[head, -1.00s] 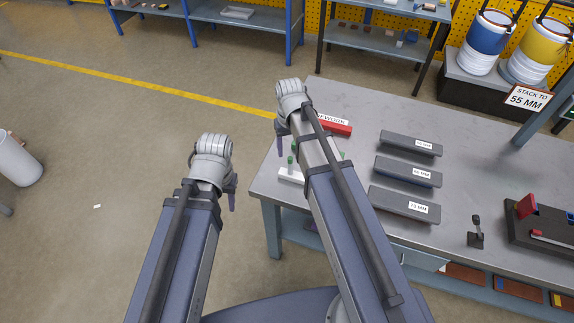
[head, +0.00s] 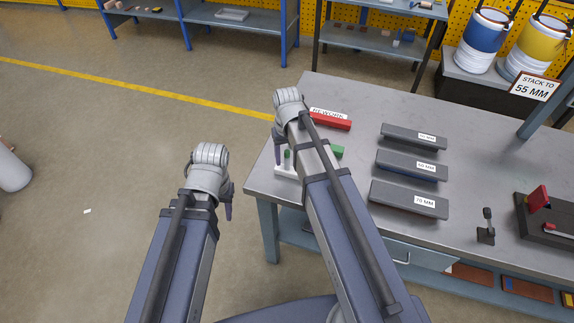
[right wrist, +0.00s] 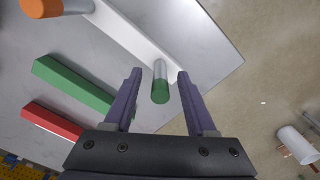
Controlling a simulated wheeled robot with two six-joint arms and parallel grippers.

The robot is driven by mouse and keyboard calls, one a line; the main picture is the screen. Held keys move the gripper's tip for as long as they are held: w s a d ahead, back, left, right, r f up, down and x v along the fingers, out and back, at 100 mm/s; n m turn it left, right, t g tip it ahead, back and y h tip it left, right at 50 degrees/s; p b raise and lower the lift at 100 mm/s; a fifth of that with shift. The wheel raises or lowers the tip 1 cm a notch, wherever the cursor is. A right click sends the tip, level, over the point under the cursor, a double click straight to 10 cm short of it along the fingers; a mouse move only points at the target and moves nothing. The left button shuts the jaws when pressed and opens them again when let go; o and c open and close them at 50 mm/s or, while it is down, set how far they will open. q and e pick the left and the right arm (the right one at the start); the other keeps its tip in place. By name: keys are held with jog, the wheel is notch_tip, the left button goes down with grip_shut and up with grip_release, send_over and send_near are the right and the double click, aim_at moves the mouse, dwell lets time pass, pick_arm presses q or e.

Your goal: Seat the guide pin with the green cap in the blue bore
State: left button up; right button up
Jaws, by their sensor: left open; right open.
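The guide pin with the green cap (right wrist: 160,92) stands in a white rack (right wrist: 145,38) at the table's near left corner. The pin also shows in the head view (head: 288,155), partly behind my right gripper. My right gripper (right wrist: 159,73) is open, with one finger on each side of the pin in the right wrist view. I cannot tell whether either finger touches it. My left gripper (head: 229,205) hangs open and empty off the table's left side. I cannot make out a blue bore in either view.
An orange-capped piece (right wrist: 55,7) is by the rack. A green block (right wrist: 72,86) and a red piece (right wrist: 52,120) lie nearby. Several grey blocks with MM labels (head: 412,166) stand mid-table. A dark fixture (head: 548,228) is at the right.

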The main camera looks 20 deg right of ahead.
grip_shut()
dwell(0.4)
